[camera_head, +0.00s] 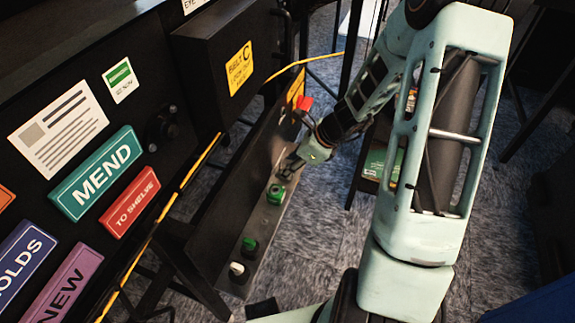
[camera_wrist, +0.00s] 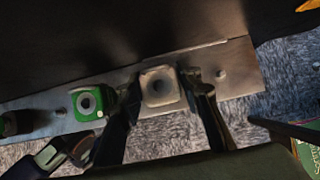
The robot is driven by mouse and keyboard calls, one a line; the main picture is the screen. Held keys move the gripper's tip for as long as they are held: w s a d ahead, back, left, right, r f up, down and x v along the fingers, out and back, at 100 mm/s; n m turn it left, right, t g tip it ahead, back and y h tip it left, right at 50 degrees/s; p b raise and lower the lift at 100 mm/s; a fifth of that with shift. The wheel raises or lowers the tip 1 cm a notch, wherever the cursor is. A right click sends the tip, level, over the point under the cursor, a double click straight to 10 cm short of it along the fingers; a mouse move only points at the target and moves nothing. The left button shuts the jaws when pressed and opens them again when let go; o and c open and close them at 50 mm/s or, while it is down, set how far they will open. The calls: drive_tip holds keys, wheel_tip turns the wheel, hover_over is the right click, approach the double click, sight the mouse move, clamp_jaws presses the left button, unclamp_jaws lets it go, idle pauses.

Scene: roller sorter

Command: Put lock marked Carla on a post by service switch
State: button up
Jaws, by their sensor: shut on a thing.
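My gripper (camera_head: 292,162) is low at the far part of a narrow metal plate. In the wrist view my gripper (camera_wrist: 163,98) has its fingers on either side of a cream, square-faced lock (camera_wrist: 160,86) with a round grey centre, and is shut on it. The lock lies over the plate (camera_wrist: 238,65); I cannot tell whether it sits on a post. No name on it can be read. A bare metal post (camera_wrist: 222,74) shows just right of the right finger. A red handle (camera_head: 304,103), perhaps the service switch, stands beyond my gripper.
A green lock (camera_wrist: 88,102) sits left of my gripper; it also shows in the head view (camera_head: 276,193). Another green piece (camera_head: 249,245) and a white one (camera_head: 237,268) sit nearer on the plate. A black box with a yellow label (camera_head: 239,68) hangs above left.

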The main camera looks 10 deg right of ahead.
drive_tip(key=shift+f, duration=0.1)
drive_tip(key=o, duration=1.3)
